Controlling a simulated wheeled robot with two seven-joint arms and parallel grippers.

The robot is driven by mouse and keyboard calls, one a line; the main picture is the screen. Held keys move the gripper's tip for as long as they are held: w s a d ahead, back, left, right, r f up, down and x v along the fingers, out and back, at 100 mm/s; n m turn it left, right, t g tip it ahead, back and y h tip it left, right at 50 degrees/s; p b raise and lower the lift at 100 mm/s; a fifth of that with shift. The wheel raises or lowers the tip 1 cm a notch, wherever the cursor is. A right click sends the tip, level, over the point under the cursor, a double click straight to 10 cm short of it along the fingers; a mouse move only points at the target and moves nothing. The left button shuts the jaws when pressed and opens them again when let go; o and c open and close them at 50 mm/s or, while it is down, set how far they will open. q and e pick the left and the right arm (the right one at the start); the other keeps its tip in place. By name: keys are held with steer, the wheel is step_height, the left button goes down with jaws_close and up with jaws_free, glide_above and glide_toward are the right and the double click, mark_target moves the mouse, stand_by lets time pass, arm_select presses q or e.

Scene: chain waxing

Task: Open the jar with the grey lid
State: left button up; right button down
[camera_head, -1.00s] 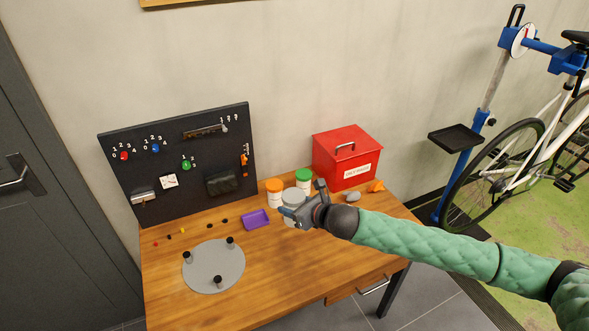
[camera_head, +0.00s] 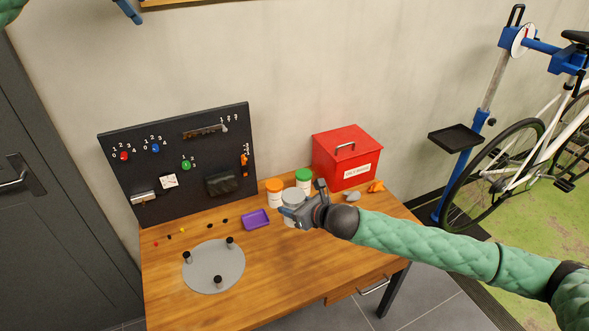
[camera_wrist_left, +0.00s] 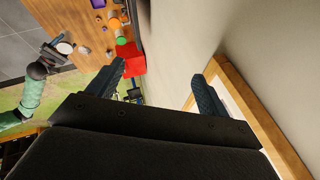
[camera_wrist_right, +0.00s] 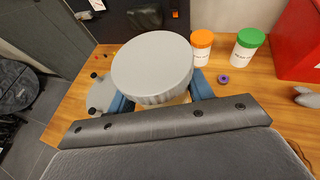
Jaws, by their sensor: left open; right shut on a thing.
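My left gripper (camera_wrist_left: 163,85) is open and empty, raised near the wall by a wooden frame. In the head view only a blue tip of the left gripper (camera_head: 128,10) shows at the top left.
The orange-lidded jar (camera_head: 274,193) and green-lidded jar (camera_head: 303,180) stand close behind. A red box (camera_head: 347,157) is at the back right. A purple tray (camera_head: 255,219) and a grey disc with black pegs (camera_head: 214,266) lie left. A pegboard (camera_head: 178,164) stands behind.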

arm_select(q)
steer(key=s+d+f+m+g, duration=0.1)
steer(key=d+f+m, duration=0.1)
steer(key=d+f, duration=0.8)
steer(key=m+g+y, duration=0.3)
steer(key=m+g, duration=0.1)
steer(key=m, duration=0.4)
glide_toward(295, 195)
steer(key=shift+a+f, duration=0.1)
steer(key=shift+f, duration=0.1)
steer(key=shift+s+f+m, duration=0.15)
steer(key=shift+f+m, duration=0.15)
steer(key=shift+f, duration=3.8)
steer(key=c, duration=1)
